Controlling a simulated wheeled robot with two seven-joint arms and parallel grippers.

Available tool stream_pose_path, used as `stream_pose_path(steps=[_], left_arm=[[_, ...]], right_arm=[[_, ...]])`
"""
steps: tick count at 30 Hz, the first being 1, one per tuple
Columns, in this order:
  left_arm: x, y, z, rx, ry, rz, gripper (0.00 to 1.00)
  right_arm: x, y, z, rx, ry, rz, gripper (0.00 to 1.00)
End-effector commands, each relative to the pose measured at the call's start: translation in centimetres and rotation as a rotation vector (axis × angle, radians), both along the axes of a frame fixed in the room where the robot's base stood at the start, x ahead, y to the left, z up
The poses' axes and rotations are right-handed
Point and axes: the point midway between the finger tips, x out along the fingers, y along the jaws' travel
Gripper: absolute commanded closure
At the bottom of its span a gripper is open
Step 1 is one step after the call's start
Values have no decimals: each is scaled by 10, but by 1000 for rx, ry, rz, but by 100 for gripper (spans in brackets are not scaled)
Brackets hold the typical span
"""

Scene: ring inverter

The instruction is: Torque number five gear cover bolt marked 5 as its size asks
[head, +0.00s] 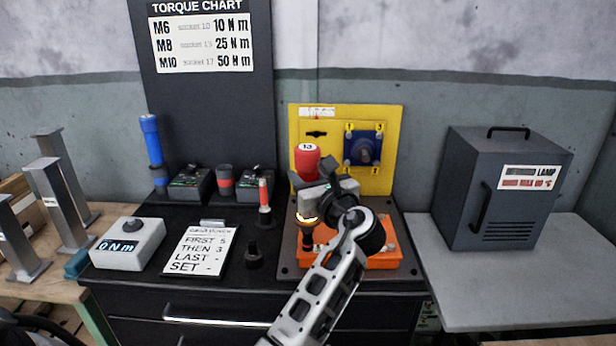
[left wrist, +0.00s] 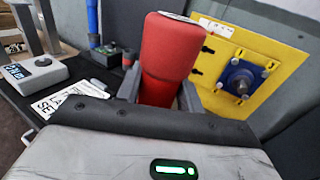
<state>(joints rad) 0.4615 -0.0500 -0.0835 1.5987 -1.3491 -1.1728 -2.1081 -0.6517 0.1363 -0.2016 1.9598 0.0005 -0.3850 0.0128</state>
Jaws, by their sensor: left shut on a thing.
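My left gripper (head: 322,192) is shut on a red tool (head: 307,158) marked 13 on its top, held upright. The tool's dark shaft (head: 307,238) points down at the left edge of the orange gear cover (head: 384,262); I cannot tell whether its tip touches a bolt. In the left wrist view the red tool (left wrist: 168,58) stands between the fingers. My forearm and gripper hide much of the cover, and no bolt marked 5 can be made out on it. The torque chart (head: 203,43) lists M6, M8 and M10 with 10, 25 and 50 Nm. My right gripper is not in view.
A grey box (head: 130,244) reads 0 Nm. A card (head: 200,250) reads FIRST 5, THEN 3. A yellow panel (head: 300,120) backs the cover; a grey lamp cabinet (head: 500,187) stands right.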

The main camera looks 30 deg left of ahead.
Motion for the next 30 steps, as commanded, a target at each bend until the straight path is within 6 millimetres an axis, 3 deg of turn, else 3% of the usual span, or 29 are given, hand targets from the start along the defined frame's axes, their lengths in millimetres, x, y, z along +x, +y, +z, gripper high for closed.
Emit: stream_pose_path(steps=[30], left_arm=[[0,0,-5,-3,7,1,92]], right_arm=[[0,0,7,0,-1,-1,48]])
